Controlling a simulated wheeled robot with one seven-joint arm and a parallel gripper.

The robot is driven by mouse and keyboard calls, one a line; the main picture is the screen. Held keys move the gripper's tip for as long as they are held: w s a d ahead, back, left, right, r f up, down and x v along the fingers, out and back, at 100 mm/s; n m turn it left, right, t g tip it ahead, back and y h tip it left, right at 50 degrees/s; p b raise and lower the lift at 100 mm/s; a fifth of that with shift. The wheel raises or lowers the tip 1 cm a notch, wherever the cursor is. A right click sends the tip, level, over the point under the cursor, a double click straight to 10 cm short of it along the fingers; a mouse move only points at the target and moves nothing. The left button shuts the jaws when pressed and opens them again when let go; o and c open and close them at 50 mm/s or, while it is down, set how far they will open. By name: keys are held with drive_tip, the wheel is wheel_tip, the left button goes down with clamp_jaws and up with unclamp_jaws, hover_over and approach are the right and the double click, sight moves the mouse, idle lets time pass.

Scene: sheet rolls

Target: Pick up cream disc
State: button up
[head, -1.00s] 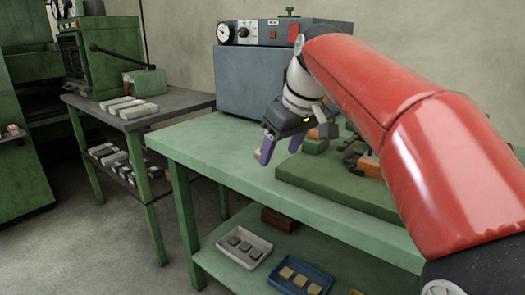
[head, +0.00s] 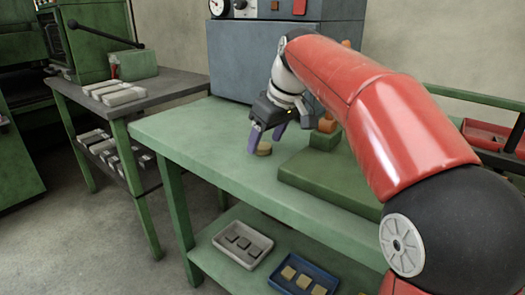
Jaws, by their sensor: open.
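The cream disc (head: 264,149) is a small tan round piece lying on the green bench top (head: 185,131). My gripper (head: 266,141) has two purple fingers pointing down, spread apart. The left finger overlaps the disc's left side in the picture, and the right finger hangs above and to its right. The gripper is open and holds nothing. I cannot tell whether a finger touches the disc.
A green raised block (head: 322,177) lies right of the disc, with a smaller green and orange piece (head: 325,134) behind it. A grey-blue machine (head: 238,60) stands at the back. A grey tray (head: 242,245) and blue tray (head: 303,279) sit on the lower shelf.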

sight(265, 147)
drive_tip(key=shift+w+a+f, duration=0.15)
drive_tip(key=shift+a+f, duration=0.05)
drive_tip(key=shift+f, duration=0.3)
drive_tip(key=c, duration=1.1)
drive_tip(key=shift+o, duration=0.2)
wheel_tip(265, 147, up, 10)
drive_tip(key=p, duration=0.3)
